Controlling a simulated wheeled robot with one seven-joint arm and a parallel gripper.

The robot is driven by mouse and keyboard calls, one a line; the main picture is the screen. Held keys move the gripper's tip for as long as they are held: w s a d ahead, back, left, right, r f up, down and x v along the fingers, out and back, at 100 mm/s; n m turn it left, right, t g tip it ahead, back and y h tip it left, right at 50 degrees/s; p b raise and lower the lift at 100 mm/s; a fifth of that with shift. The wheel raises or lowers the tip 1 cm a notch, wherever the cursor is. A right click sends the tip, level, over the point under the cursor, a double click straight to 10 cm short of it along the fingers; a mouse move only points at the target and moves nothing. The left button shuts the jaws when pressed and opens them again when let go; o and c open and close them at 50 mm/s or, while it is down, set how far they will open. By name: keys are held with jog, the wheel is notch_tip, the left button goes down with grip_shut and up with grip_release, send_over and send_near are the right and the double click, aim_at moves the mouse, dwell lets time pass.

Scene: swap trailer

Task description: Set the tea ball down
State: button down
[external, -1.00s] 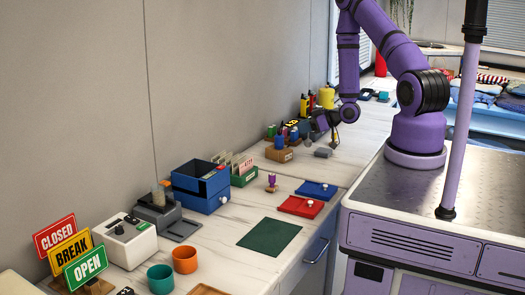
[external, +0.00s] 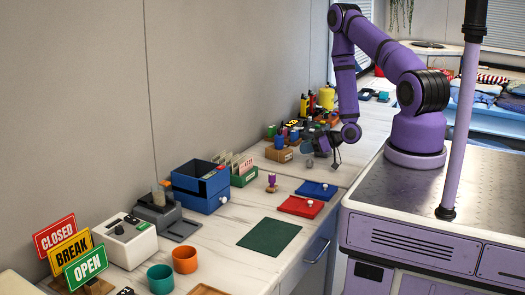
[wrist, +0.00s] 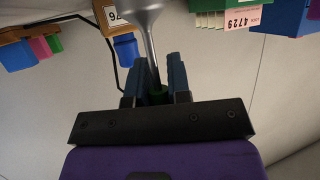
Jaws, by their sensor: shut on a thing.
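The tea ball (wrist: 139,9) shows at the top of the wrist view as a shiny metal piece with a thin stem. The stem runs down between the two dark blue fingers of my gripper (wrist: 160,75), with a green part at its lower end. My gripper is shut on it. The far end of the tea ball is cut off by the picture edge. In the external view my gripper (external: 325,145) is over the counter near the wooden blocks. A small grey tip (external: 310,163) shows below it; contact with the counter cannot be told.
A wooden block with blue items (external: 279,153) stands left of my gripper. Blue (external: 317,190) and red (external: 300,206) trays, a purple-topped stamp (external: 271,182) and a dark green mat (external: 269,237) lie nearer. Blue drawers (external: 201,185) stand by the wall. Bare counter surrounds the mat.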

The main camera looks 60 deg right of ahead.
jog(key=shift+f, duration=0.15)
jog(key=c, duration=1.1)
grip_release()
